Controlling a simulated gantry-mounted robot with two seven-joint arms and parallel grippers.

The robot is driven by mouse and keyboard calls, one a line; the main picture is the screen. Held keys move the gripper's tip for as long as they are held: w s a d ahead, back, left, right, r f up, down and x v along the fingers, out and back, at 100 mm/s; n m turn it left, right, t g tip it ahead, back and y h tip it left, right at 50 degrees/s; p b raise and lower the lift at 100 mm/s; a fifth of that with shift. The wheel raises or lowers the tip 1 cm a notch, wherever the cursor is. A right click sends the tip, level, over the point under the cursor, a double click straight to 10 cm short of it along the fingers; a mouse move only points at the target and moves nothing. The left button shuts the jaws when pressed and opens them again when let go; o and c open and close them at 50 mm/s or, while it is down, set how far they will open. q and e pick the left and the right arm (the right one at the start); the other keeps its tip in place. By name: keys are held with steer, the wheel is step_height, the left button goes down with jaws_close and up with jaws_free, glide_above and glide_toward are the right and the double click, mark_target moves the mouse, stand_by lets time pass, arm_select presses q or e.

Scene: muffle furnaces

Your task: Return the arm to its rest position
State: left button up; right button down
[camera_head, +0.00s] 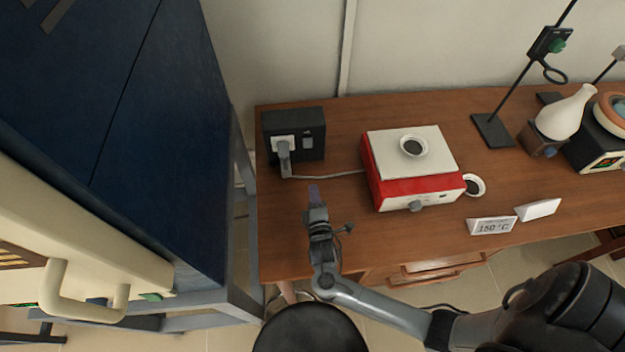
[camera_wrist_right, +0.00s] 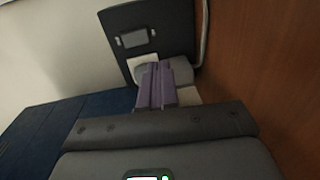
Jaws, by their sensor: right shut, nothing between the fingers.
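My right gripper (camera_head: 315,192) is over the left part of the wooden table, in front of the black socket box. Its purple fingers are together and empty; they also show in the right wrist view (camera_wrist_right: 156,84). The right arm reaches in from the lower right of the head view. My left gripper is not in the head view.
A black socket box (camera_head: 313,146) with a plugged-in grey plug (camera_head: 283,150) stands behind the gripper. A red and white hotplate (camera_head: 390,190) with a small dish (camera_head: 413,147) is to its right. A blue cabinet (camera_head: 150,120) stands left of the wooden table (camera_head: 300,255). A flask (camera_head: 565,115) and stand (camera_head: 492,130) are farther right.

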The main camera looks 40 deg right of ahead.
steer(key=shift+s+a, duration=0.2)
steer(key=shift+s, duration=0.1)
steer(key=shift+s+f, duration=0.1)
